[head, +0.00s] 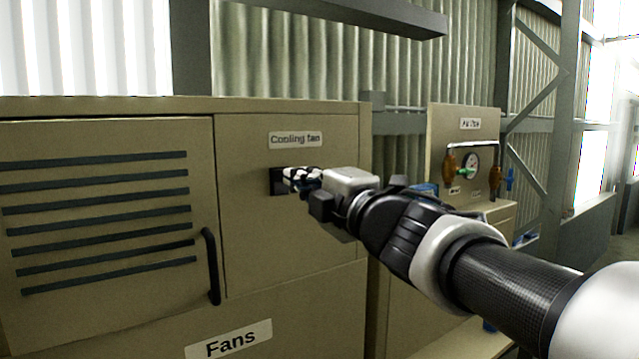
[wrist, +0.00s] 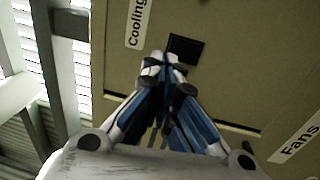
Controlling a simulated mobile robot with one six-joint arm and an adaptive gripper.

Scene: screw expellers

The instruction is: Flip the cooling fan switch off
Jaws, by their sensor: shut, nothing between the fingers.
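The cooling fan switch (head: 277,181) is a small black plate on the beige cabinet front, just below the "Cooling fan" label (head: 295,139). In the wrist view the switch (wrist: 186,48) shows as a dark square beyond my fingertips. My gripper (head: 290,178) is shut and empty, with its tips right at the switch. In the wrist view my gripper (wrist: 167,60) has its fingertips together, overlapping the lower left edge of the plate. The fingers hide part of the switch, so I cannot tell its lever position or whether they touch it.
The cabinet's left door (head: 100,220) has dark slats and a black handle (head: 211,266). A "Fans" label (head: 229,340) sits below. To the right stands another panel (head: 445,135) with a gauge (head: 470,165) and orange-handled valves.

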